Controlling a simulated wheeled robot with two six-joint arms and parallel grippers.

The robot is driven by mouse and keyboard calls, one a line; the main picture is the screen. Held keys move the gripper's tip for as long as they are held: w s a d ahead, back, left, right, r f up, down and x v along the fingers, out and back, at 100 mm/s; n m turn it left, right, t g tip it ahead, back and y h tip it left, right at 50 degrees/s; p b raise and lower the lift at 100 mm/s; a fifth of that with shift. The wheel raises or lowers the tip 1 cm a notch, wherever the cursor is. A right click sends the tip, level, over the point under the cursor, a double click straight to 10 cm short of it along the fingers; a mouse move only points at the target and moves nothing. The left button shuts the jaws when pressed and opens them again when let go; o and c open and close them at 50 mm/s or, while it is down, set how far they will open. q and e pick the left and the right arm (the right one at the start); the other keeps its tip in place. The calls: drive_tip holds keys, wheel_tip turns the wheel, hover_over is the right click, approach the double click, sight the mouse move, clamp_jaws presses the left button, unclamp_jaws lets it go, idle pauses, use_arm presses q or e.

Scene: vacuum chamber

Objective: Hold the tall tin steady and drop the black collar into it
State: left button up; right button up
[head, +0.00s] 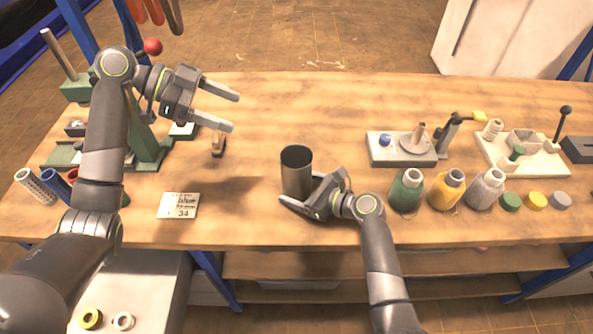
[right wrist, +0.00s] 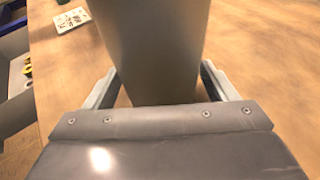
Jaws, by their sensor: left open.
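The tall tin (head: 297,173) is a dark grey open cylinder standing upright near the middle of the bench. It fills the middle of the right wrist view (right wrist: 158,50). My right gripper (head: 312,194) is low at the tin, with one finger on each side, and appears closed against its wall. My left gripper (head: 236,111) is open and empty, above the bench to the tin's left. Below it a small brown and dark piece (head: 218,146) stands on the wood; I cannot tell what it is. I cannot make out a black collar for certain.
A card (head: 178,205) marked "blue 34" lies front left. Green, yellow and grey bottles (head: 446,189) with several caps stand right, before a light fixture (head: 402,148). A green press (head: 146,130) stands left behind my arm. The bench between card and tin is clear.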

drive_tip(key=shift+o, duration=1)
drive_tip(key=v, duration=1.2)
drive_tip(key=shift+r, duration=0.1)
drive_tip(key=shift+s+d, duration=0.1)
